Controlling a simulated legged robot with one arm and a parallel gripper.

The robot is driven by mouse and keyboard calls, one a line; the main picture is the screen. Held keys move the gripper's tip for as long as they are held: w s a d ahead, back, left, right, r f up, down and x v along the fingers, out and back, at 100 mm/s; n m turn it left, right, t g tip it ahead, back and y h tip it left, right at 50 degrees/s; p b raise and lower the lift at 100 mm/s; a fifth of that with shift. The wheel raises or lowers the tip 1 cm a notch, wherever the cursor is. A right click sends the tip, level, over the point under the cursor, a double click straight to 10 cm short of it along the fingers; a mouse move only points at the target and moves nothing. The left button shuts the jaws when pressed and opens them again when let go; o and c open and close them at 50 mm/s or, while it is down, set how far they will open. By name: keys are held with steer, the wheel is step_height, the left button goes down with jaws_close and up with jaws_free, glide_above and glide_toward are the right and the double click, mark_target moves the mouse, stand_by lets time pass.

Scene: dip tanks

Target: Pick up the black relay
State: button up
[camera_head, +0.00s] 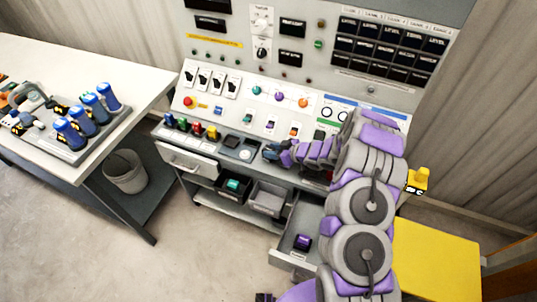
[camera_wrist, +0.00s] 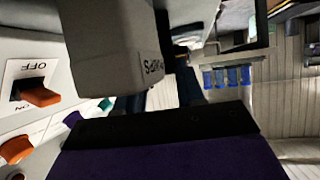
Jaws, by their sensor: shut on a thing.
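The black relay (camera_wrist: 110,45) shows close up in the wrist view as a dark-grey box with a small printed label near one edge. It fills the upper left middle of that view. My gripper, with its purple and black jaw part (camera_wrist: 160,135) across the bottom of that view, is shut on the relay. In the head view my gripper (camera_head: 272,152) is low over the panel's front ledge, next to the dark square sockets (camera_head: 240,148). The relay cannot be clearly made out there. My arm hides part of the panel.
Blue, green, red and yellow relays (camera_head: 190,127) stand on the ledge at left. Switches (camera_head: 270,125) line the sloped panel behind. Below are an open drawer (camera_head: 295,262) with a purple relay (camera_head: 302,242), and a grey bin (camera_head: 268,199). A table (camera_head: 50,60) stands left.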

steer(key=c, duration=0.4)
steer(key=shift+o, duration=0.2)
